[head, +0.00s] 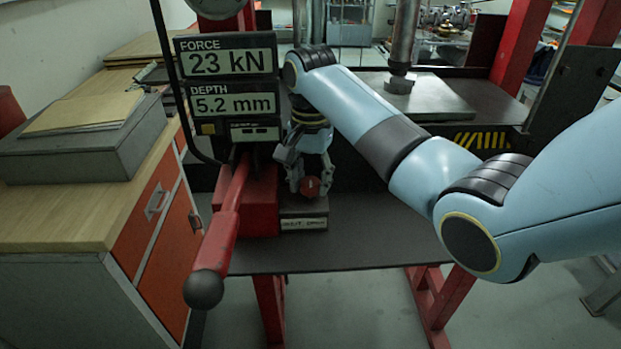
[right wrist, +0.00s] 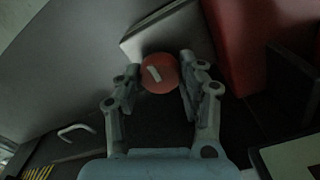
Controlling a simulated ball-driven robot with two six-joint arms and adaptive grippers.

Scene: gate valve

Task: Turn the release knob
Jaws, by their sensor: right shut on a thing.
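The release knob (head: 312,188) is small and red, on a box with a pale label plate below the display. In the right wrist view the knob (right wrist: 160,76) is round, with a pale bar mark on its face. My right gripper (head: 310,181) reaches down to the knob with one finger on each side. In the wrist view its fingers (right wrist: 161,82) flank the knob and are shut on it; the contact itself is hard to see in the dim light. My left gripper is not in view.
The display (head: 228,88) reads 23 kN and 5.2 mm. A red lever (head: 222,235) with a dark ball end sticks out left of the knob. A press ram (head: 402,50) stands behind my right arm. A wooden-topped cabinet (head: 70,215) fills the left.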

